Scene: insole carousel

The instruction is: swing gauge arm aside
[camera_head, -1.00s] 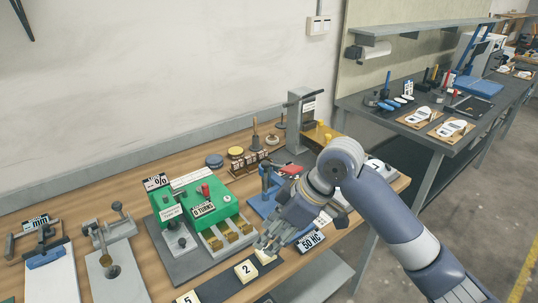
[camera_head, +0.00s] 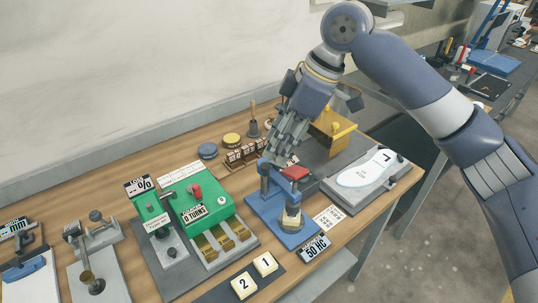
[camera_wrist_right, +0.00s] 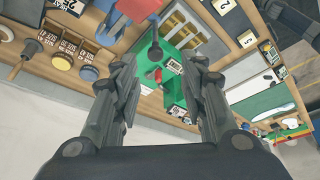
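The blue gauge stand (camera_head: 284,225) sits on the wooden bench behind the "50 HC" label. It has an upright blue post, a red-topped arm (camera_head: 295,173) and a round pale part below on its base. I take the red-topped piece as the gauge arm. My right gripper (camera_head: 284,152) hangs just above and behind it, fingers pointing down; the head view does not show clearly whether they touch it. In the right wrist view the two fingers (camera_wrist_right: 163,75) stand wide apart with nothing between them. My left gripper is out of view.
A grey plate with a white insole (camera_head: 366,170) lies right. A yellow box (camera_head: 332,135) and small racks (camera_head: 245,154) are behind. Cream tiles numbered 1 and 2 (camera_head: 244,282) lie in front.

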